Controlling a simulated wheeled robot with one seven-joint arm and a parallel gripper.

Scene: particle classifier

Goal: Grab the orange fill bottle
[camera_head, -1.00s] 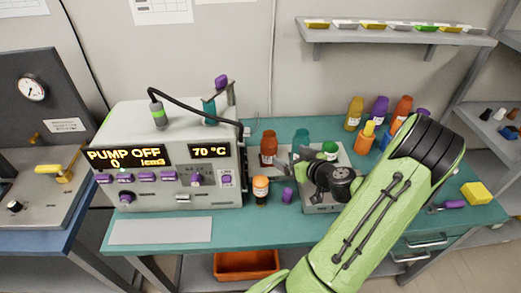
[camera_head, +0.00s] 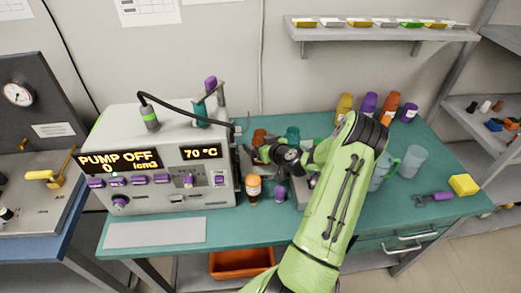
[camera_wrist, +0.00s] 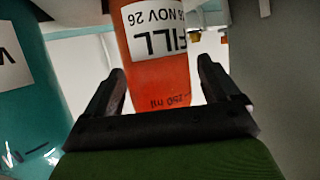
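The orange fill bottle (camera_wrist: 158,70) stands between the two fingers of my gripper (camera_wrist: 160,92) in the wrist view. Its white label reads FILL, upside down in that view. The fingers are spread, one on each side of the bottle; I cannot tell whether they touch it. In the head view the bottle's top (camera_head: 259,135) shows beside the machine, its lower part hidden by my gripper (camera_head: 252,152). A teal bottle (camera_wrist: 25,120) is close on the left in the wrist view.
The grey machine (camera_head: 160,190) with lit displays stands just left of the bottle. A small bottle with an orange cap (camera_head: 253,181) and a purple piece (camera_head: 279,193) stand in front. Several coloured bottles stand at the back right.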

